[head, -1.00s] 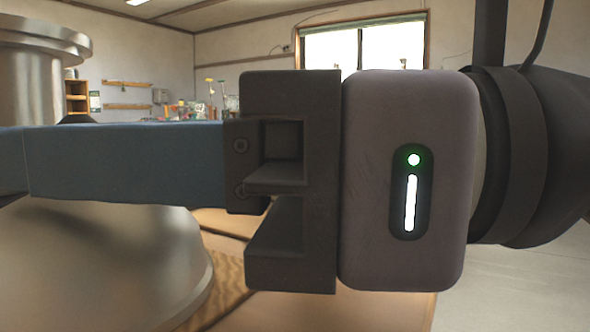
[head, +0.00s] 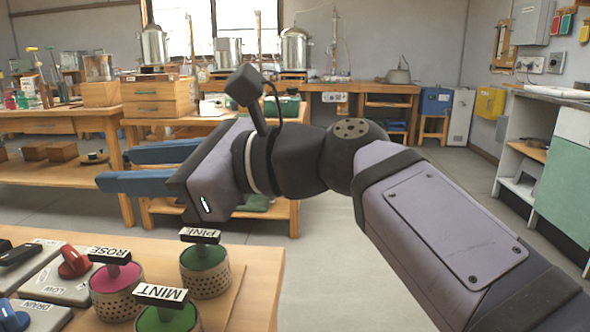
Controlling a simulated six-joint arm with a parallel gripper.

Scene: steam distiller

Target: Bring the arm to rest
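My gripper (head: 110,168) is in the middle left of the head view, with its two blue fingers pointing left. The fingers are apart with nothing between them, so it is open and empty. My arm reaches up to it from the lower right. The gripper hangs in the air, appearing above and beyond the labelled canisters at the near table's edge, and I see no contact with anything.
The near wooden table (head: 262,272) holds canisters labelled ROSE (head: 117,285), PINE (head: 206,275) and MINT (head: 168,318). A red knob (head: 74,262) and a blue knob (head: 10,315) sit at left. Benches with steel pots (head: 154,45) stand behind. Floor at right is open.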

